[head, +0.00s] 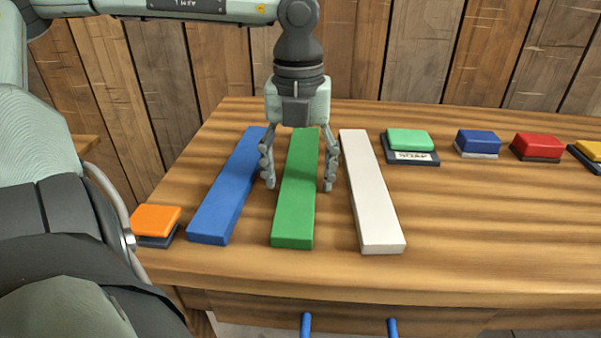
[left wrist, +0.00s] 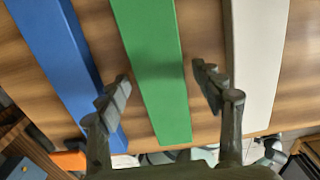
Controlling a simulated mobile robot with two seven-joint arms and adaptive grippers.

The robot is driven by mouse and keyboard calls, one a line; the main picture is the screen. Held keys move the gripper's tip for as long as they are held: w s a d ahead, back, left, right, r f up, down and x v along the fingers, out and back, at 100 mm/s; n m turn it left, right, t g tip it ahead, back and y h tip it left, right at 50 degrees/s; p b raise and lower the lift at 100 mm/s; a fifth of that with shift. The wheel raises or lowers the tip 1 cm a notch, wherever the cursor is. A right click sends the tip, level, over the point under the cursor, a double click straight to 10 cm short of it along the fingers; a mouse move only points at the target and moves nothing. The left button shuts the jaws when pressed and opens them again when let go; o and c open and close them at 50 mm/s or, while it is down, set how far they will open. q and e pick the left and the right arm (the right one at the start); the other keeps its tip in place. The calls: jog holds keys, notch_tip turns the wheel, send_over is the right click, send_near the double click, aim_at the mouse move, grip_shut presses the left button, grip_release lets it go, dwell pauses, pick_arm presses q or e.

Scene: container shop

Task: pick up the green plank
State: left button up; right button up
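The green plank (head: 296,205) lies flat on the wooden table, between the blue plank (head: 228,190) and the white plank (head: 372,195). My left gripper (head: 299,184) points down over the green plank, with one finger on each side of it and the fingers apart. In the left wrist view the green plank (left wrist: 158,75) runs between the two open fingers, with a gap on both sides. The blue plank (left wrist: 58,60) and the white plank (left wrist: 255,65) flank it there. My right gripper is not in view.
An orange block (head: 157,220) sits at the table's left front. Green (head: 409,140), blue (head: 478,142), red (head: 537,146) and yellow (head: 590,151) blocks on dark or grey bases line the back right. The table's (head: 480,240) front right is clear. A plank wall stands behind.

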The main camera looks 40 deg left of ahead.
pick_arm(q)
jog(key=c, duration=1.1)
jog(key=shift+c, duration=0.2)
notch_tip(320, 180, up, 18)
notch_tip(320, 180, up, 10)
jog(key=p, duration=0.2)
send_over(299, 179)
jog(key=shift+d, duration=0.1)
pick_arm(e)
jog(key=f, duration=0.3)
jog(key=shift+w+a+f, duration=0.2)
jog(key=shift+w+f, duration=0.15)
pick_arm(q)
jog(key=shift+s, duration=0.15)
